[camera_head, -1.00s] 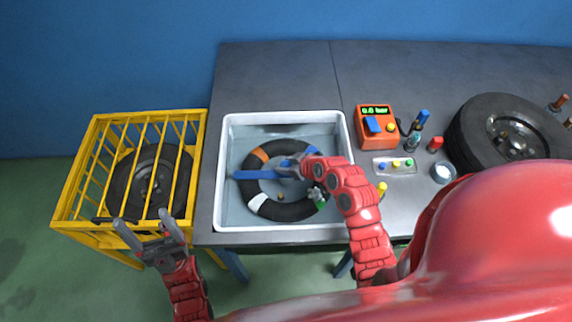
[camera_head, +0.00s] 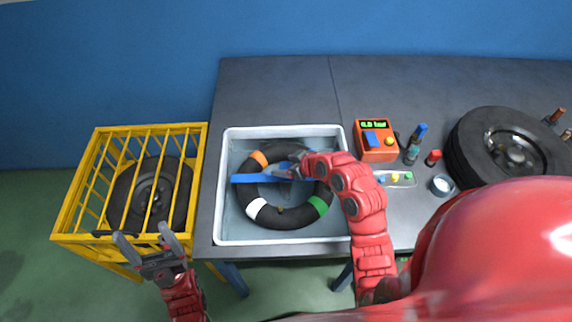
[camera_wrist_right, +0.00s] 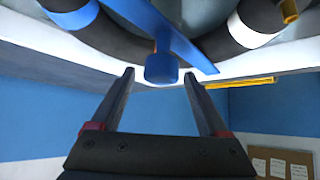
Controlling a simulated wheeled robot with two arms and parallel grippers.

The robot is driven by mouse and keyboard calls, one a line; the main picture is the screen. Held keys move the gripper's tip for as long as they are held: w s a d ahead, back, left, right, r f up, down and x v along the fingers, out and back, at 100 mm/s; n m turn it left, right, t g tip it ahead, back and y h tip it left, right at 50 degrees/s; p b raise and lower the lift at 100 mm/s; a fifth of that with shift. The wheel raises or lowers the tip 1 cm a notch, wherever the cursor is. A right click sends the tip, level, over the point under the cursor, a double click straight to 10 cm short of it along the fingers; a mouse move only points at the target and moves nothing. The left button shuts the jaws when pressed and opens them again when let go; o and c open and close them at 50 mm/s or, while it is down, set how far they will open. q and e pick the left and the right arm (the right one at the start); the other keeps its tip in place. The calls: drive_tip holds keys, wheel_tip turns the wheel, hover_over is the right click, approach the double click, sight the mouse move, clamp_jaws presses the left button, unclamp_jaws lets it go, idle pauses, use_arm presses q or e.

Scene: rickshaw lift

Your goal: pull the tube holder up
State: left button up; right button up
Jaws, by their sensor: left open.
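The tube holder (camera_head: 257,178) is a blue bar lying across a black inner tube (camera_head: 284,219) with orange, white, green and blue bands. Both are in a white basin (camera_head: 222,200) of water. My right gripper (camera_head: 292,170) is over the bar's right part and hides some of it. In the right wrist view its fingers (camera_wrist_right: 158,77) are spread. The holder's blue knob (camera_wrist_right: 161,68) shows between and just beyond the fingertips, with no visible contact. My left gripper (camera_head: 143,236) is open and empty at the front of the yellow cage.
The yellow cage (camera_head: 62,222) with a wheel inside stands left of the grey table (camera_head: 275,85). Right of the basin are an orange gauge box (camera_head: 376,145), small bottles, a small tray (camera_head: 398,180) and a large tyre (camera_head: 492,125). The table behind the basin is clear.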

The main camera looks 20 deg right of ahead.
drive_tip(key=shift+s+d+r, duration=0.15)
drive_tip(key=shift+d, duration=0.05)
drive_tip(key=p+v, duration=1.1)
drive_tip(key=v, duration=0.5)
drive_tip(key=shift+s+r, duration=0.25)
drive_tip(key=shift+s, duration=0.1)
drive_tip(key=shift+d, duration=0.1)
